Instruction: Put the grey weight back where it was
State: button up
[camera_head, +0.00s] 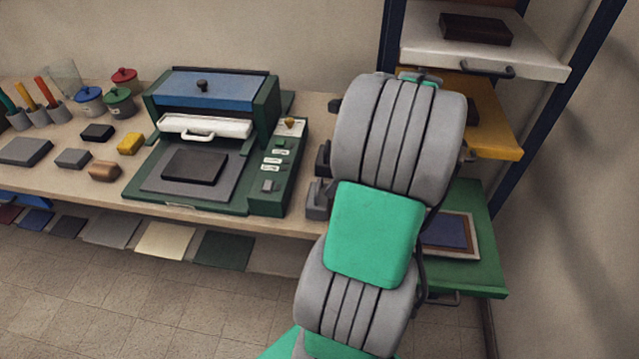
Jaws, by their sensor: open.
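Several grey pieces could be the grey weight, and I cannot tell which is. A flat grey block (25,151) lies at the bench's left edge. A smaller grey block (73,158) lies to its right. A grey piece (317,203) stands at the bench's front edge, partly hidden by my arm, with a dark piece (322,158) behind it. My arm fills the middle right of the head view. My gripper is not visible; the arm's far end is hidden behind its own links.
A green press (265,190) with a dark slab (194,167) on its bed stands on the bench. A black block (97,132), yellow block (130,143) and brown block (104,170) lie left. A rack with white (540,62), yellow (503,140) and green (480,200) shelves stands right.

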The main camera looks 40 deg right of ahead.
jog(key=w+a+r+n+h, duration=0.1)
jog(key=w+a+r+n, duration=0.1)
jog(key=a+n, duration=0.65)
jog(key=w+a+r+n+h, duration=0.1)
jog(key=w+a+r+n, duration=0.1)
jog(key=a+n, duration=0.65)
jog(key=s+a+n, duration=0.2)
jog(key=a+n, duration=0.3)
jog(key=a, duration=0.1)
jog(key=s+a+n, duration=0.3)
jog(key=a+n, duration=0.3)
jog(key=a, duration=0.1)
jog(key=shift+s+a+f+n+h, duration=0.2)
jog(key=shift+s+n+h, duration=0.1)
jog(key=shift+h, duration=0.1)
